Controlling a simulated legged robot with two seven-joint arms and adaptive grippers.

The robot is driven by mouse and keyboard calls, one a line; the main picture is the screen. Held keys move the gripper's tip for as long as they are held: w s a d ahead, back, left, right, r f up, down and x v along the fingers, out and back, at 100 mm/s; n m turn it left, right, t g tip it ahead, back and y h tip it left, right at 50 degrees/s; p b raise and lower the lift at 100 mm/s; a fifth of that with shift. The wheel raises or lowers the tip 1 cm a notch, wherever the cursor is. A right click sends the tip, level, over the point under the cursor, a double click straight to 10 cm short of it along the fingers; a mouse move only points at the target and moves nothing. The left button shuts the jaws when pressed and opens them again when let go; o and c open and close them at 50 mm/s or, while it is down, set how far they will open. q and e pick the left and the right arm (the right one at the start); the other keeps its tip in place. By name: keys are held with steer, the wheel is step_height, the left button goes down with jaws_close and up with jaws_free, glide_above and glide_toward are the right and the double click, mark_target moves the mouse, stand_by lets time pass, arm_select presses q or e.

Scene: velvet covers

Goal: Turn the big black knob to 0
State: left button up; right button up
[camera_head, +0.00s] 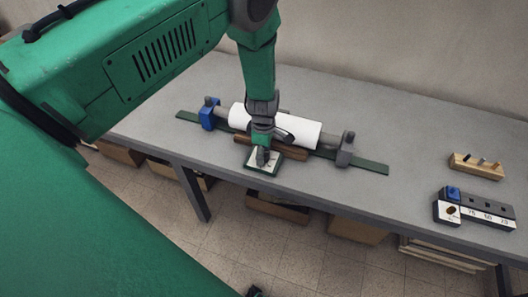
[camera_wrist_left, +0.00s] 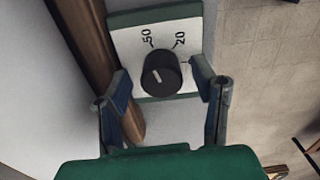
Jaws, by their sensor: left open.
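The big black knob (camera_wrist_left: 163,76) sits on a white plate with a green border (camera_wrist_left: 181,24). A short white mark on its face points up and left in the wrist view, roughly toward the 50. The labels 50 and 20 show; a 0 cannot be made out. My left gripper (camera_wrist_left: 165,92) is open, with one finger on each side of the knob and a gap to it. In the head view the left gripper (camera_head: 262,157) points down over the plate (camera_head: 270,170) and largely hides the knob. My right gripper is not in view.
Behind the plate lie a brown wooden bar (camera_head: 290,152) and a white roll (camera_head: 300,130) between a blue holder (camera_head: 208,113) and a grey one (camera_head: 346,150). A wooden block (camera_head: 476,167) and a numbered dark block (camera_head: 478,210) stand at right. The table between is clear.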

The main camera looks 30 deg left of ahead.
arm_select(q)
steer(key=shift+d+f, duration=0.1)
steer(key=shift+f, duration=0.05)
steer(key=c, duration=1.2)
steer(key=shift+o, duration=0.4)
